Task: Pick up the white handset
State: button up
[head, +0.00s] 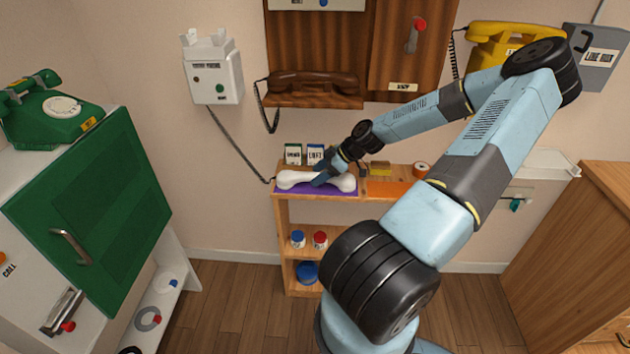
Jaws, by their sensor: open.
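The white handset (298,179) lies lengthwise on a purple mat (284,190) on top of a small wooden shelf unit (282,215). A dark cord runs from the handset's left end up to a white wall phone (213,70), whose cradle on top is empty. My gripper (322,179) is open at the handset, over its middle to right part. The fingers overlap the handset in this view. I cannot tell whether they touch it or straddle it.
Small boxes (292,155) stand behind the handset. An orange mat (390,189), a yellow block (380,168) and a tape roll (420,169) are to its right. A brown handset (313,85) hangs above. A green cabinet (95,205) stands at left.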

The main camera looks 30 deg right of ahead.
jog(key=shift+x, duration=0.9)
grip_shut()
jog(key=shift+r, duration=0.15)
jog(key=shift+r, duration=0.3)
jog(key=r, duration=0.1)
jog(key=d+r, duration=0.1)
jog(key=shift+s+r, duration=0.35)
jog(key=s+d, duration=0.3)
jog(key=d, duration=0.1)
jog(key=s+d, duration=0.3)
jog(key=d, duration=0.2)
jog(key=s+d, duration=0.3)
jog(key=d, duration=0.2)
jog(key=shift+s, duration=0.2)
jog(key=shift+a, duration=0.1)
